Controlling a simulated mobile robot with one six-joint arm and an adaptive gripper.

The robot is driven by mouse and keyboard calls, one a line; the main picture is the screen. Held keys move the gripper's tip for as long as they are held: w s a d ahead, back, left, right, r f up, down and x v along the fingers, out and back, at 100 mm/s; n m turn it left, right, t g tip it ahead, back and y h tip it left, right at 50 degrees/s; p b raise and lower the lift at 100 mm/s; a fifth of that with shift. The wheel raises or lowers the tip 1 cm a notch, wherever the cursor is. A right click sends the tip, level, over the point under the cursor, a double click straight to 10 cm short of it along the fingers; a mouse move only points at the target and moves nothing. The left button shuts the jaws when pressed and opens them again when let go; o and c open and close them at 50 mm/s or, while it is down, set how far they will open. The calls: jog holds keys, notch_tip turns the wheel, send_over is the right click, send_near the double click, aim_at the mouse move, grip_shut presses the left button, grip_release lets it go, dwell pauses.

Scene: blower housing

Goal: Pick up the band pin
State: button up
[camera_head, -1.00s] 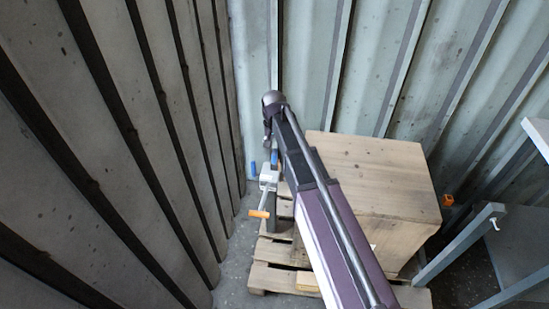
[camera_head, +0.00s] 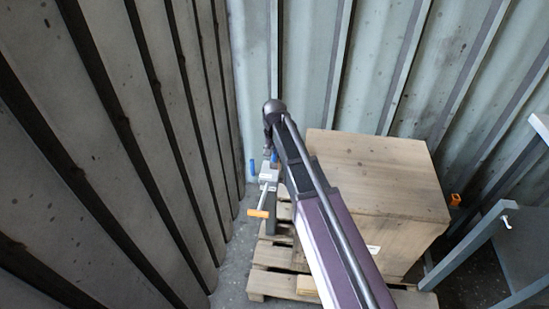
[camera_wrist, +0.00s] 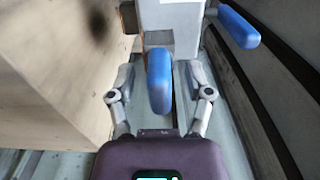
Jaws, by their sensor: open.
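A blue rounded handle (camera_wrist: 158,84) stands between the spread fingers of my gripper (camera_wrist: 160,68) in the wrist view. The gripper is open, with a gap visible on both sides of the handle. The handle reaches back to a pale grey block (camera_wrist: 172,22). A second blue handle (camera_wrist: 238,27) sticks out to the right of that block. In the head view, blue pieces (camera_head: 253,168) show beside the grey clamp-like fixture (camera_head: 268,176), which has an orange-ended bar (camera_head: 259,213). I cannot tell for sure which piece is the band pin. My gripper is largely hidden in the head view.
A large wooden box (camera_head: 385,175) stands on a pallet (camera_head: 272,283) right of the fixture. Corrugated walls (camera_head: 90,150) close in on the left and back. A grey metal frame (camera_head: 470,245) stands at the right. Some floor is bare.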

dwell(0.5)
grip_shut()
jog(key=shift+r, duration=0.15)
notch_tip(320, 180, up, 10)
jog(key=p, duration=1)
dwell(0.8)
